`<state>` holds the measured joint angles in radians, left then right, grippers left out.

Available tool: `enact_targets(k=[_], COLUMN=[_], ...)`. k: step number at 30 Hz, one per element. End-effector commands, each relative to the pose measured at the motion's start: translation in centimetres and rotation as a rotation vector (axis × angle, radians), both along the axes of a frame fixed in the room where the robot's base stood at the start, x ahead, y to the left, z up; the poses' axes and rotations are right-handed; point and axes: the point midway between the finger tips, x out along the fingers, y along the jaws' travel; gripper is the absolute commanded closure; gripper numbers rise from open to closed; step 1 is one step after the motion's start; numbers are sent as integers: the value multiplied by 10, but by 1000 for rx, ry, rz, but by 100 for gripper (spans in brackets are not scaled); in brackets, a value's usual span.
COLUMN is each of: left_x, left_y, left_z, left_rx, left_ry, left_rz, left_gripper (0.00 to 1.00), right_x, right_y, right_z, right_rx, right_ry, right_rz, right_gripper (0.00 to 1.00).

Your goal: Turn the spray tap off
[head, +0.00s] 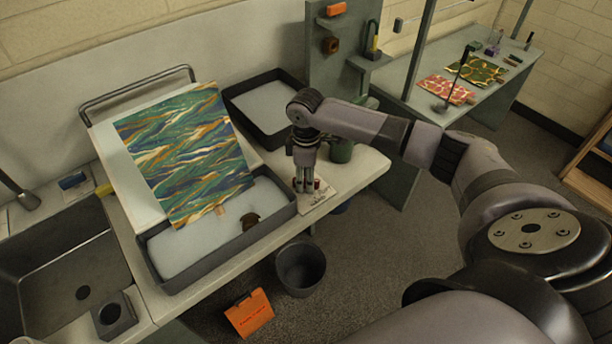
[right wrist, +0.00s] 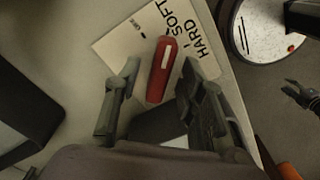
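The spray tap's red lever (right wrist: 160,72), with a pale stripe, shows in the right wrist view over a white card (right wrist: 125,45) marked SOFT and HARD; a smaller word at the card's left is hard to read. The lever's far end lies by SOFT. My right gripper (right wrist: 158,92) is open, its fingers on either side of the lever with gaps to both. In the head view this gripper (head: 306,187) points down at the table edge, a bit of red lever (head: 317,184) beside it. A dark pronged shape at the right wrist view's right edge looks like my left gripper (right wrist: 299,94).
A grey tray (head: 171,284) with a marbled sheet on a sloping board stands left of my right gripper. Another tray (head: 233,98) is behind, a dark green container (head: 341,151) close by. A bin (head: 301,268) and an orange sign (head: 249,314) stand on the floor.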

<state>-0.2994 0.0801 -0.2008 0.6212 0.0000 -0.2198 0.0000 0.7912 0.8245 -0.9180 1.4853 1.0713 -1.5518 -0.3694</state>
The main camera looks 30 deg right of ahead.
Motion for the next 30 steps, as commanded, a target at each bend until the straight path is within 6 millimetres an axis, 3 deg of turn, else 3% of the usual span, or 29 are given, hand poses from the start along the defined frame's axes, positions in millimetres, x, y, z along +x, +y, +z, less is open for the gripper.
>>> enact_targets(k=[2, 18, 30], left_x=[-2, -3, -2], left_y=[0, 0, 0], left_z=[0, 0, 3], left_rx=[1, 1, 1], left_ry=[4, 5, 3], left_rz=[0, 1, 1], left_gripper=[63, 63, 63], right_x=[0, 0, 0], right_y=[0, 0, 0], right_z=[0, 0, 2], right_rx=[0, 0, 0], right_ry=[0, 0, 0], right_rz=[0, 0, 21], right_gripper=[64, 100, 100])
